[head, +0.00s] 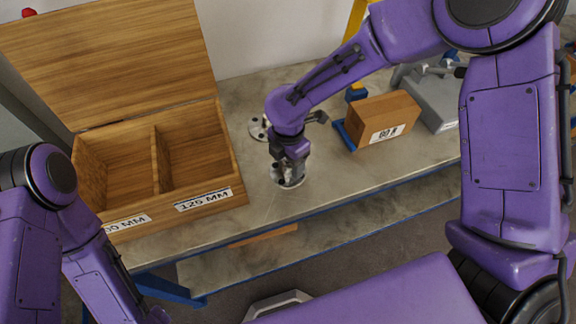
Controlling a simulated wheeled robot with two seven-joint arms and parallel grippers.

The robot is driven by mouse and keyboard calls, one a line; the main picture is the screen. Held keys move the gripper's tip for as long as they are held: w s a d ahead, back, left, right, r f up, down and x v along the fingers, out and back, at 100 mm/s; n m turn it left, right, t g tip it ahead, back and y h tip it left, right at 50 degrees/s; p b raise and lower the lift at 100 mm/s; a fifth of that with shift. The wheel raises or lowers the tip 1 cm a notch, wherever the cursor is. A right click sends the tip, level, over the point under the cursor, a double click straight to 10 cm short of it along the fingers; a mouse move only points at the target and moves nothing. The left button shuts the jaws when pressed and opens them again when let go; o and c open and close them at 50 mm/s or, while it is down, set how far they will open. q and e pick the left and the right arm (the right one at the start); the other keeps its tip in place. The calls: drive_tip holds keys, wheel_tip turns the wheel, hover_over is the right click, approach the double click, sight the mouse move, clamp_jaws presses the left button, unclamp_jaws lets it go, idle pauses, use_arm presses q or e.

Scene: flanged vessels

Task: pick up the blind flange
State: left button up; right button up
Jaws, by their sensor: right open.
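A grey metal flange (294,183) lies on the worktop, largely covered by my right gripper (283,174), which points down right over it. My right gripper is open, with its fingertips at the flange; I cannot tell whether they touch it. A second round metal flange (256,129) with dark bolt holes lies farther back, partly hidden behind my right wrist. I cannot tell for certain which of the two is the blind flange. My left arm shows at the left edge, but its gripper is out of view.
An open wooden box (236,172) with two empty compartments, labelled in MM, stands at left.

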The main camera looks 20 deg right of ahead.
drive_tip(key=shift+f, duration=0.25)
clamp_jaws()
drive_tip(key=shift+r, duration=0.15)
